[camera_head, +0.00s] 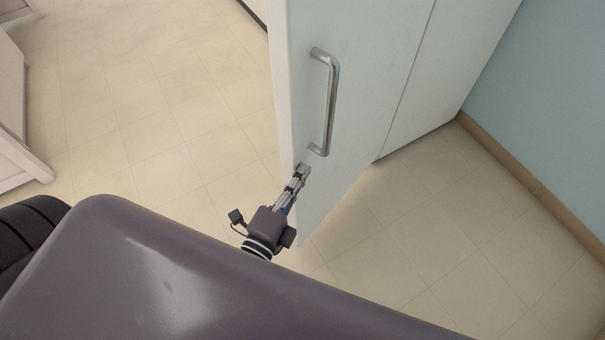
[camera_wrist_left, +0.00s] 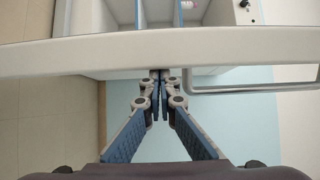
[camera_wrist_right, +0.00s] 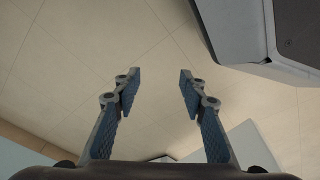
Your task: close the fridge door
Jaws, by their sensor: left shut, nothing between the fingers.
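The white fridge door (camera_head: 345,110) stands open in the head view, with a silver bar handle (camera_head: 330,100) on its face. My left gripper (camera_head: 303,170) is shut and empty, with its tips at the door's near edge just below the handle's lower end. In the left wrist view the door edge (camera_wrist_left: 60,55) runs across the picture, and the shut fingertips (camera_wrist_left: 160,75) are at it; I cannot tell whether they touch. The handle (camera_wrist_left: 250,90) shows to their right. My right gripper (camera_wrist_right: 157,80) is open and empty above the floor in the right wrist view.
The open fridge interior (camera_wrist_left: 115,15) with dividers shows beyond the door in the left wrist view. A blue wall (camera_head: 560,100) with a brown baseboard is at the right. White furniture (camera_head: 20,165) stands at the far left. The tiled floor (camera_head: 150,110) between is clear.

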